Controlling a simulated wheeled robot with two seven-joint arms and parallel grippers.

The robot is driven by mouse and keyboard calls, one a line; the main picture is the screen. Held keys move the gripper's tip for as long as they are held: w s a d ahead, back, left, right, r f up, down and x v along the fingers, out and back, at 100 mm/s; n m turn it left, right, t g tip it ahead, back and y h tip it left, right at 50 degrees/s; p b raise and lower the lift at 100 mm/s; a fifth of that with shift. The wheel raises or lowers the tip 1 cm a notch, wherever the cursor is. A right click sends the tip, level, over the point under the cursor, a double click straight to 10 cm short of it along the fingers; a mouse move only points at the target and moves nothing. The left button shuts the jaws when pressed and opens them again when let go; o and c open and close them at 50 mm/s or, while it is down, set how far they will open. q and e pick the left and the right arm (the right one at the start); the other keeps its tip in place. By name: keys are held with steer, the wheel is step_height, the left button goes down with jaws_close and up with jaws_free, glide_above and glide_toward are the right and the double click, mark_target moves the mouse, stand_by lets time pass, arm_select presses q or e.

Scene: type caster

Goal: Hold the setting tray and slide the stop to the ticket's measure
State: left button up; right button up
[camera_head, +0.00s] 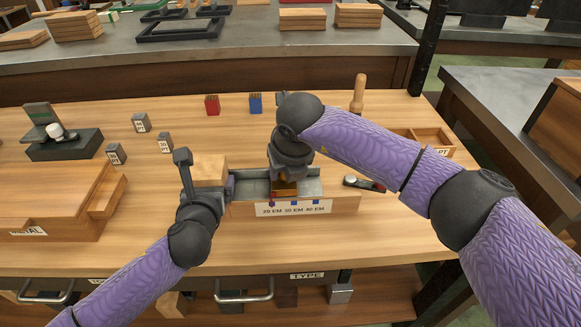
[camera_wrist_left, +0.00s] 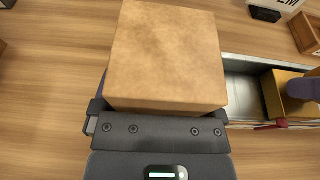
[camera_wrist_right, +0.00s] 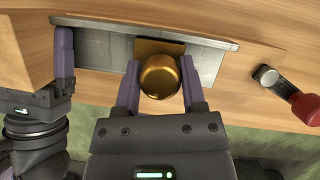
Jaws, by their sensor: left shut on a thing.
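The setting tray (camera_head: 310,186) is a grey metal channel with a wooden front labelled 20 EM, 30 EM and 40 EM. My left gripper (camera_head: 205,190) is shut on the wooden block (camera_wrist_left: 168,55) at the tray's left end. The brass stop (camera_head: 284,188) sits inside the channel, near the left and middle labels. My right gripper (camera_wrist_right: 160,85) has its fingers on both sides of the stop's round brass knob (camera_wrist_right: 160,77); whether they press on it I cannot tell. A white card ending in EM (camera_wrist_left: 293,3) shows partly behind the tray; its number is cut off.
A red-handled lever (camera_wrist_right: 302,104) lies at the tray's right. A wooden box (camera_head: 432,138) stands farther right, partly behind my right arm. Red (camera_head: 212,105) and blue (camera_head: 255,103) blocks stand behind. Small grey blocks and a wooden case (camera_head: 65,200) are at the left.

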steer(key=o, duration=0.3)
steer(key=shift+o, duration=0.2)
steer(key=shift+r, duration=0.1)
steer(key=v, duration=1.2)
steer(key=shift+s, duration=0.1)
